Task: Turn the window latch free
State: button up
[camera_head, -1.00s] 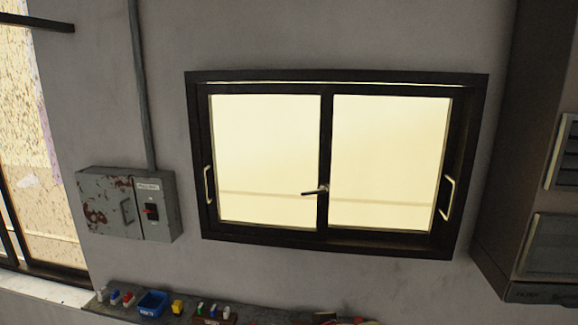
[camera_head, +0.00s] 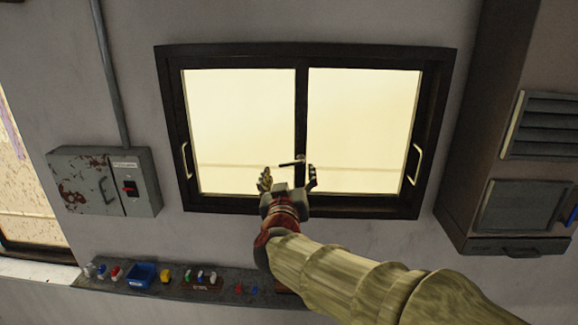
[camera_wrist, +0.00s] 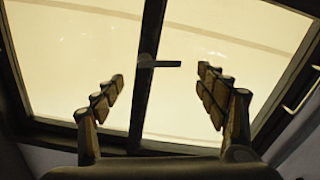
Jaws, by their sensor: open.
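The window latch (camera_head: 292,163) is a small dark lever on the middle bar of the dark-framed window (camera_head: 305,52). In the head view its handle points left from its pivot. In the wrist view the latch (camera_wrist: 160,63) lies sideways across the bar, its handle pointing right. My gripper (camera_head: 288,178) is open just below the latch in the head view. In the wrist view my gripper's fingertips (camera_wrist: 160,76) stand wide apart on either side of the latch. I see no contact with it.
Pale pull handles (camera_head: 186,160) (camera_head: 414,165) sit on both sides of the window. A rusty grey switch box (camera_head: 85,185) hangs at left and a tall cabinet (camera_head: 500,215) stands at right. A narrow shelf (camera_head: 215,290) with a blue bin (camera_head: 142,274) and small items runs below.

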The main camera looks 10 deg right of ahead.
aim_at(291, 163)
jog(key=shift+x, duration=2.35)
jog(key=c, duration=0.4)
jog(key=c, duration=0.7)
jog(key=shift+c, duration=0.3)
